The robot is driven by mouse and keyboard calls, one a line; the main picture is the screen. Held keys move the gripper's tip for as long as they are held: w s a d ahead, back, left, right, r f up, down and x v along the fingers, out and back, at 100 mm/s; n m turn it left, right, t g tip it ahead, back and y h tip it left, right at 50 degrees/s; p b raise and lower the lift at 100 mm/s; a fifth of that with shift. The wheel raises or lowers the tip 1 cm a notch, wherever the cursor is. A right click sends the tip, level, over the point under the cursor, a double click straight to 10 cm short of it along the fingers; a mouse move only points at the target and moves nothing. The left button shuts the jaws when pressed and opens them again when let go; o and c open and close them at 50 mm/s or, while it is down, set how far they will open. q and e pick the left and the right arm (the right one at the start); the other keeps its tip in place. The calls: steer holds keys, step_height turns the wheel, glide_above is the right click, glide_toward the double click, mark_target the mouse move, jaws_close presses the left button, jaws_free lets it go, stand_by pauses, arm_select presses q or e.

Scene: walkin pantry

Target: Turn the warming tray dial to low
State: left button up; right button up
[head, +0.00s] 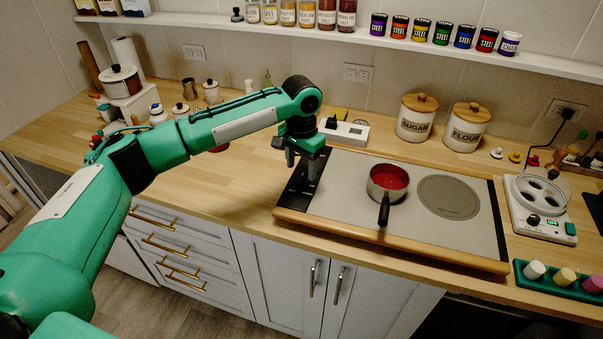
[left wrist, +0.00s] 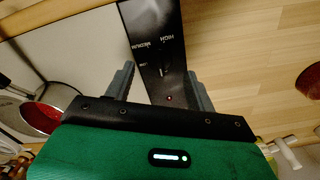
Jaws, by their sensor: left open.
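The warming tray (head: 335,208) lies on the wooden counter, with a pale top, wooden front edge and black control strip at its left end. In the left wrist view the black strip (left wrist: 150,20) carries the words HIGH and MEDIUM and a small red light. The dial (left wrist: 164,71) is dark on dark and hard to make out; I cannot tell its setting. My left gripper (head: 301,170) points down over the strip. Its open fingers (left wrist: 161,86) stand on either side of the strip in the wrist view, with nothing held. My right gripper is not in view.
A pot of red sauce (head: 388,182) stands on the tray, its black handle toward the front. A white device (head: 344,131) sits behind the strip. Sugar and flour canisters (head: 416,117) stand behind the tray. The counter left of the tray (head: 240,190) is clear.

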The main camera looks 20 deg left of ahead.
mark_target(302, 177)
arm_select(q)
step_height(302, 177, down, 3)
steer(key=shift+f, duration=0.55)
steer(key=shift+s, duration=0.1)
steer(key=c, duration=1)
steer(key=shift+r+m+p, duration=0.25)
steer(key=shift+m+p, duration=0.35)
steer(key=shift+p, duration=0.55)
steer(key=m+p, duration=0.2)
steer(key=shift+p, duration=0.35)
steer(key=shift+m+p, duration=0.75)
steer(key=shift+m, duration=0.35)
steer(key=m+p, duration=0.2)
steer(key=m, duration=0.2)
steer(key=shift+p, duration=0.3)
steer(key=shift+f+m+p, duration=0.1)
steer(key=shift+m+p, duration=0.55)
steer(key=shift+m, duration=1.45)
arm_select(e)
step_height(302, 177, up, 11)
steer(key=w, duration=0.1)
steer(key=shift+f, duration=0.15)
